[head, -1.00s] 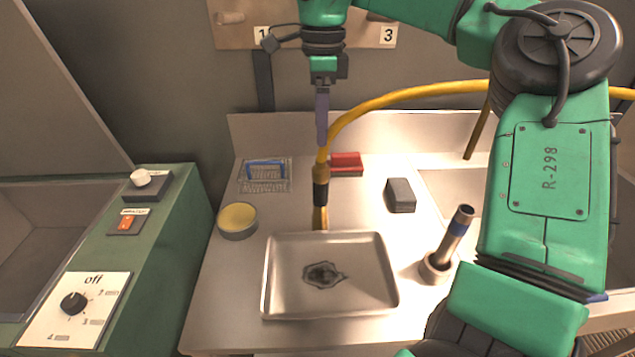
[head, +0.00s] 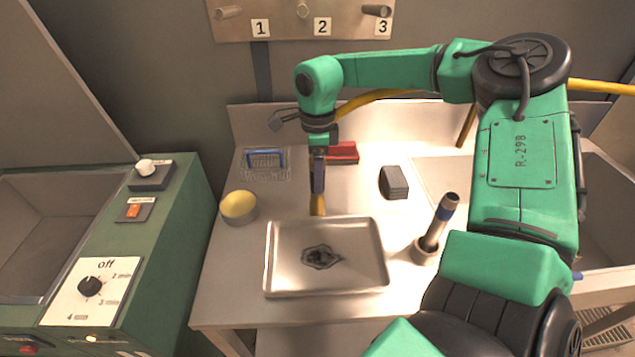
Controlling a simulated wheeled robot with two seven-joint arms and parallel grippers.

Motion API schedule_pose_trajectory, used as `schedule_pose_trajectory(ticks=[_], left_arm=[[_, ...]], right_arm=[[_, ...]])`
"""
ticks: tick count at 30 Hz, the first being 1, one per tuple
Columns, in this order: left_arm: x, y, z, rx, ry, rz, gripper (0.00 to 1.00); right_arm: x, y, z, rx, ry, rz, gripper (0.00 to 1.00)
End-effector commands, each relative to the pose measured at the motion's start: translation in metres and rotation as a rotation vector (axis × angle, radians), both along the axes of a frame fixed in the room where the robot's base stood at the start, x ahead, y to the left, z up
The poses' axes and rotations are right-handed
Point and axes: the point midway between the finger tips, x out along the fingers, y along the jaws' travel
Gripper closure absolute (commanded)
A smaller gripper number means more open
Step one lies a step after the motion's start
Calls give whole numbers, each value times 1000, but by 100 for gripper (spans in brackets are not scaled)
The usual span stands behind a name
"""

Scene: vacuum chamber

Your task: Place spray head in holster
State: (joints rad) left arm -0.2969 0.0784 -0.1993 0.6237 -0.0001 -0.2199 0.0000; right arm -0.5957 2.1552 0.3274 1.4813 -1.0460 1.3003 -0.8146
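The spray head (head: 317,206) hangs on the end of a yellow hose (head: 376,99), behind the tray; only its brass-yellow lower end shows clearly. My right gripper (head: 317,182) points down over its upper part, with the fingers seen edge-on. The fingers hide the dark grip, and I cannot tell whether they are open or closed around it. A tilted metal tube with a blue band (head: 438,224) stands in a round base at the right of the tray and looks like the holster; its top is open. My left gripper is not in view.
A metal tray (head: 283,284) with a dark stain lies at the front of the counter. A yellow-topped round tin (head: 239,206), a wire basket with a blue item (head: 265,162), a red block (head: 342,152) and a grey block (head: 394,182) stand around. A sink is at right.

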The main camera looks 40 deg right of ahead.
Motion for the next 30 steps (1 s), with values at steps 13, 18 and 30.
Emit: schedule_pose_trajectory(ticks=[13, 18, 30], left_arm=[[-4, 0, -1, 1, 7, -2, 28], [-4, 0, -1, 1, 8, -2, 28], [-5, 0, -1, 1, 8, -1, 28]], right_arm=[[0, 0, 1, -1, -1, 0, 100], [0, 0, 1, -1, -1, 0, 100], [0, 0, 1, 0, -1, 1, 100]])
